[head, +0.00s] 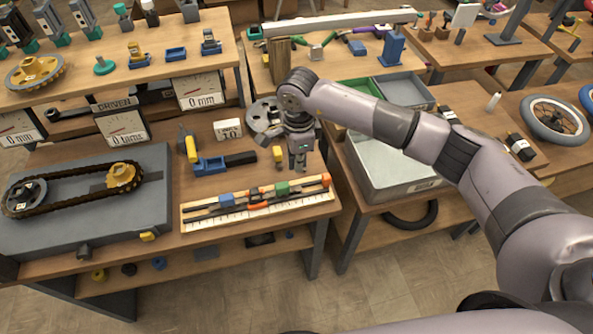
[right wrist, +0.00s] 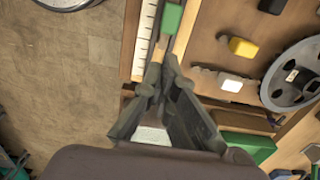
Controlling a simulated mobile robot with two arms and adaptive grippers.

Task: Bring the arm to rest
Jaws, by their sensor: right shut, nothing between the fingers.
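My right arm comes in from the right in the head view. Its gripper (head: 299,166) points down above the right part of the workbench, behind the ruler board (head: 260,213). In the right wrist view the dark fingers (right wrist: 168,68) come together with nothing held between them. The green block (head: 282,188) on the board lies just beyond the fingertips in the wrist view (right wrist: 173,18); I cannot tell the exact height between them. My left gripper is not in view.
A chain drive on a grey plate (head: 90,235) fills the bench's left. A blue clamp tool (head: 208,166) and a yellow block (head: 278,154) lie close to the gripper. A grey bin (head: 392,192) stands to the right, under my forearm. Open floor (head: 375,285) lies in front.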

